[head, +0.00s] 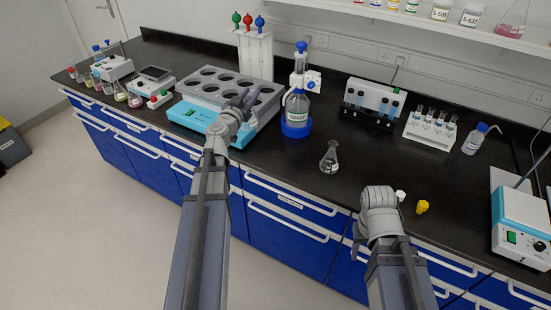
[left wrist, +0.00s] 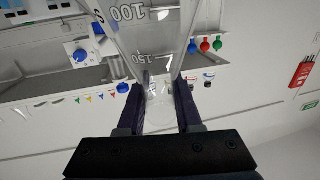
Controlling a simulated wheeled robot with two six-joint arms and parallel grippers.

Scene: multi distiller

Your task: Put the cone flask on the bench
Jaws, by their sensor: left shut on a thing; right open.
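My left gripper (head: 243,100) is over the right part of the grey multi-well bath (head: 213,88). In the left wrist view its two dark fingers (left wrist: 160,105) are shut on the narrow neck of a clear cone flask (left wrist: 146,40) with 100 and 150 marks. The flask widens away from the fingers; the far end is cut off by the frame. In the head view the arm and fingers mostly hide it. Another clear cone flask (head: 329,160) with a white label stands upright on the black bench (head: 290,160). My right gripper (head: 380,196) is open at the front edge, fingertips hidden.
A blue-based rinse bottle (head: 296,106) stands right of the bath. A white rack (head: 430,130), a wash bottle (head: 474,140) and a blue-white device (head: 521,223) are at the right. A yellow cap (head: 422,207) lies by my right gripper. Bench around the standing flask is clear.

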